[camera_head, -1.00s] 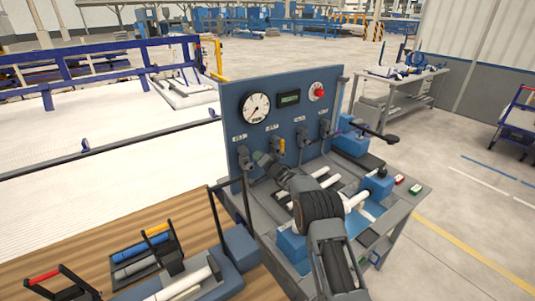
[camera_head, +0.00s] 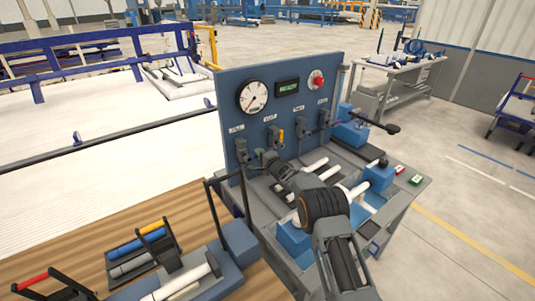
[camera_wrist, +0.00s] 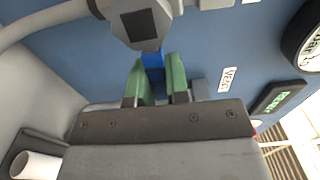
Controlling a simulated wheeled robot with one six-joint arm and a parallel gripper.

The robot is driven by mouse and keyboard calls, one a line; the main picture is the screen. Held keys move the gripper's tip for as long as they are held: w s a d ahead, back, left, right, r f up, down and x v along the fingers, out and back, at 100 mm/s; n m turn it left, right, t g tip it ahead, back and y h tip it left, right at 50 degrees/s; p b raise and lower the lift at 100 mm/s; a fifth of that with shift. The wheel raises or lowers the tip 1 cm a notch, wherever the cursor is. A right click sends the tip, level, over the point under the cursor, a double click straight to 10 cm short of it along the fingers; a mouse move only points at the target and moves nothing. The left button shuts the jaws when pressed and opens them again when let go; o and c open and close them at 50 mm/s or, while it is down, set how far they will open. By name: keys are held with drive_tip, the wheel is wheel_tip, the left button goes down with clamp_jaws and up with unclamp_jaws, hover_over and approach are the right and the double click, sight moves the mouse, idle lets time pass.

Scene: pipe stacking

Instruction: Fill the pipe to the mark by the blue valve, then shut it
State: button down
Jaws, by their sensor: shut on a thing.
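The blue valve shows in the wrist view as a grey body with a blue handle (camera_wrist: 152,60). My gripper (camera_wrist: 155,75) is shut on that handle, with a green fingertip on each side of it. In the head view my gripper (camera_head: 262,154) is at the lower left of the blue panel (camera_head: 228,95), beside the leftmost valve body (camera_head: 241,150); the blue handle is hidden there. A white pipe (camera_head: 358,191) lies across the grey bench, held at blue blocks. A round gauge (camera_head: 253,97) and a green-lit display (camera_head: 287,87) are on the panel; their readings are too small to read.
Other valves stand along the panel, one with a yellow handle (camera_head: 281,136). A red knob (camera_head: 316,80) is at upper right. Red and green buttons (camera_head: 415,180) sit on the bench's right edge. A wooden table (camera_head: 190,205) with tool racks is at front left.

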idle(0.5)
drive_tip(key=c, duration=1.1)
unclamp_jaws()
drive_tip(key=shift+s+d, duration=0.1)
drive_tip(key=b+v, duration=0.2)
drive_tip(key=v, duration=1.1)
drive_tip(key=shift+s+d+b, duration=0.2)
drive_tip(key=shift+s+b, duration=0.05)
drive_tip(key=shift+b, duration=0.1)
